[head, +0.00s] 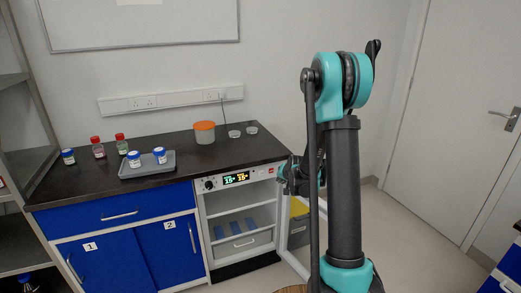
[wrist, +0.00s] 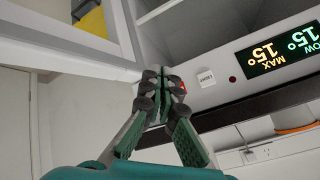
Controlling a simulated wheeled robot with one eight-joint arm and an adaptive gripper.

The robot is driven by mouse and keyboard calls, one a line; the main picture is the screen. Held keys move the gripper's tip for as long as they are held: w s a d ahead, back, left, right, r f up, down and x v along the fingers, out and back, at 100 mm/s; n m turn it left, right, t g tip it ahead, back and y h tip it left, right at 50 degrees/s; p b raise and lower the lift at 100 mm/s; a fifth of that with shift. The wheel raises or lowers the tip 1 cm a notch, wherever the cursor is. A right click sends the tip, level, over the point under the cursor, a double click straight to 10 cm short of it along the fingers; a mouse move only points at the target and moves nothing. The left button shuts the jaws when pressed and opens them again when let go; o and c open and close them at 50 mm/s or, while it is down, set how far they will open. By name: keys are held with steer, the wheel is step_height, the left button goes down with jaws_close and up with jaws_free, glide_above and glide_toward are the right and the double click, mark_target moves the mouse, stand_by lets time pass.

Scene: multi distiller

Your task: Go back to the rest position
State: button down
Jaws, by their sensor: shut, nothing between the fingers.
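My gripper (wrist: 160,82) is shut and empty in the wrist view, its fingertips close together in front of the upper edge of the small cooler (wrist: 215,85). In the head view my gripper (head: 287,175) is beside the upper right corner of the cooler, partly hidden by my own arm. The cooler (head: 203,220) has a lit display (head: 236,178) and an open front with shelves inside. Its door (head: 293,262) stands open to the right, partly behind my arm. I cannot tell whether the gripper touches the door or frame.
The black counter (head: 85,185) holds a grey tray (head: 150,172) with blue-capped bottles, red-capped bottles (head: 98,148), an orange-lidded tub (head: 204,132) and two small dishes (head: 251,130). Blue cabinets (head: 170,250) are below.

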steer(key=s+d+r+n+g+h, duration=0.1)
steer(key=s+r+n+g, duration=0.1)
steer(key=s, duration=1.6)
steer(key=s+d+r+n+g, duration=0.2)
steer(key=s, duration=1.7)
steer(key=shift+n+h, duration=0.4)
steer(key=shift+s, duration=0.1)
